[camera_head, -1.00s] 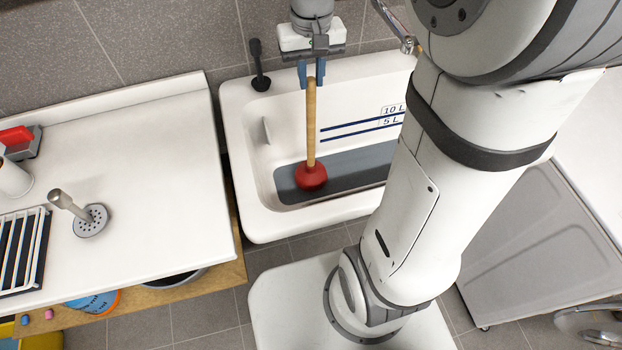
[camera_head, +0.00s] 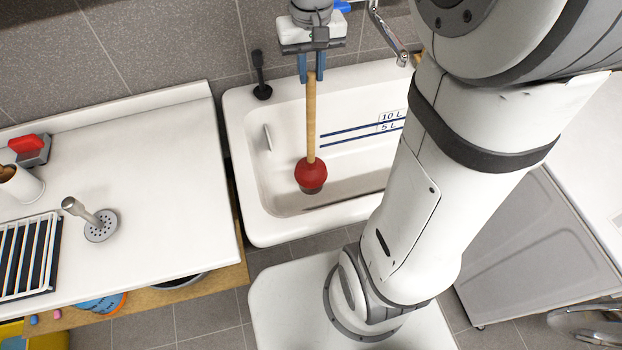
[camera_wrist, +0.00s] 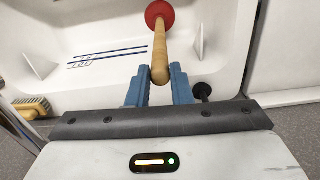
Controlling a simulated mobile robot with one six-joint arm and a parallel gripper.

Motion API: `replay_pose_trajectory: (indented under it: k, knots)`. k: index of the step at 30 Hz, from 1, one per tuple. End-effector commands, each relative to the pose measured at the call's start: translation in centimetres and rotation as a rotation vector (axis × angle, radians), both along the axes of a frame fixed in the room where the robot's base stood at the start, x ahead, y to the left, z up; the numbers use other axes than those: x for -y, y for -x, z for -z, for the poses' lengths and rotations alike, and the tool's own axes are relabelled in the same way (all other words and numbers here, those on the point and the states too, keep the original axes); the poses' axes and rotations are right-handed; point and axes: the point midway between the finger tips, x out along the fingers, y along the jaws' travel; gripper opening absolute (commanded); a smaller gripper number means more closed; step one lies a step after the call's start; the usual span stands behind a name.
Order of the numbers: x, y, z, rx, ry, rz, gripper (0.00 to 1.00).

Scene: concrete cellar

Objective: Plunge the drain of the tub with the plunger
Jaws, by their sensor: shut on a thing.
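The plunger (camera_head: 311,125) has a wooden handle and a red rubber cup (camera_head: 311,172). My gripper (camera_head: 311,76) is shut on the top of the handle, and the plunger hangs nearly upright, cup down, inside the white tub (camera_head: 235,150). The wrist view shows the blue fingers (camera_wrist: 158,75) around the handle of the plunger (camera_wrist: 160,45). The tub's floor looks bare, with no grey water visible. A dark patch shows at the cup's lower edge; I cannot tell whether it is the drain or whether the cup touches the floor. Blue level lines mark the tub's back wall.
A white counter (camera_head: 150,170) stands left of the tub, with a dish rack (camera_head: 30,255) and a metal-stemmed fixture (camera_head: 90,220). A black stopper-like tool (camera_head: 262,85) is on the tub's back left rim. A metal faucet (camera_head: 388,35) hangs behind the tub.

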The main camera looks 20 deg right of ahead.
Motion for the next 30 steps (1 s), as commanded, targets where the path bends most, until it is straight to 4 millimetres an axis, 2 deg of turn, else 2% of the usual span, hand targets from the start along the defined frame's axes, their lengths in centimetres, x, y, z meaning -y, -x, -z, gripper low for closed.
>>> replay_pose_trajectory:
  k: [1,5,15,19,30]
  knots:
    - [0.0,0.0,-1.4,0.002,0.000,0.000,0.00]
    - [0.0,0.0,-2.9,0.002,0.000,0.000,0.00]
    - [0.0,0.0,-2.9,0.001,0.000,0.000,0.00]
    - [0.0,0.0,-3.7,0.001,0.000,0.000,0.00]
    - [0.0,0.0,-8.9,0.002,0.000,0.000,0.00]
